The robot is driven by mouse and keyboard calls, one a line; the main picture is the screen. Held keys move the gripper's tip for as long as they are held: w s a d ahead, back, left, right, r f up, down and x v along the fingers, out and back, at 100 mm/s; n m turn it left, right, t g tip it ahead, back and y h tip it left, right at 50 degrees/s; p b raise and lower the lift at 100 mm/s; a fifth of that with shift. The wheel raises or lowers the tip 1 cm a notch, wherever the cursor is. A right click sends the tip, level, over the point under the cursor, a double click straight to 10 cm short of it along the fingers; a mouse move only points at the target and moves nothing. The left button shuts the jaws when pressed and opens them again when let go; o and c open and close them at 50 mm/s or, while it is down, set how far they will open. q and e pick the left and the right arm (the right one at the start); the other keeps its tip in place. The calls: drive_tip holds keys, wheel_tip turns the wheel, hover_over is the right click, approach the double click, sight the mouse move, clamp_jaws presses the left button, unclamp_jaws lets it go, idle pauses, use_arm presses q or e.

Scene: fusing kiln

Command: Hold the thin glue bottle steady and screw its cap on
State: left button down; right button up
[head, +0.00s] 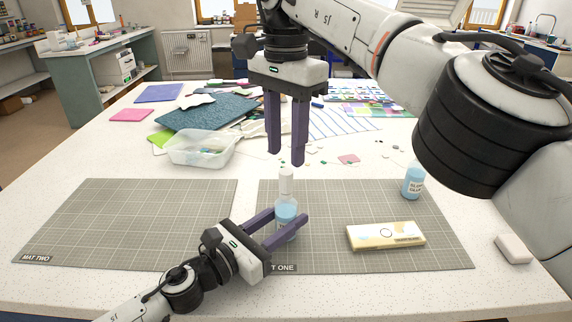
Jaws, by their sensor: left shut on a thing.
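The thin glue bottle (286,211) stands upright on mat one, with clear plastic and pale blue liquid. A white cap (286,181) sits at its top; I cannot tell whether it is screwed tight. My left gripper (289,217) comes in from the lower left and is shut on the bottle's body, one finger on each side. My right gripper (286,158) points down from above, its fingers apart with nothing between them. Its fingertips are just above the cap, one to either side of it in the picture.
Mat one (330,205) also bears a cream box (386,236) and a second blue glue bottle (412,182), its top partly behind my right arm. A white block (513,249) lies right of it. Mat two (130,215) is bare. A clear tub (200,150) and coloured sheets lie behind.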

sight(286, 171)
drive_tip(key=shift+f, duration=3.4)
clamp_jaws()
drive_tip(key=m, duration=2.8)
drive_tip(key=shift+o, duration=0.6)
unclamp_jaws()
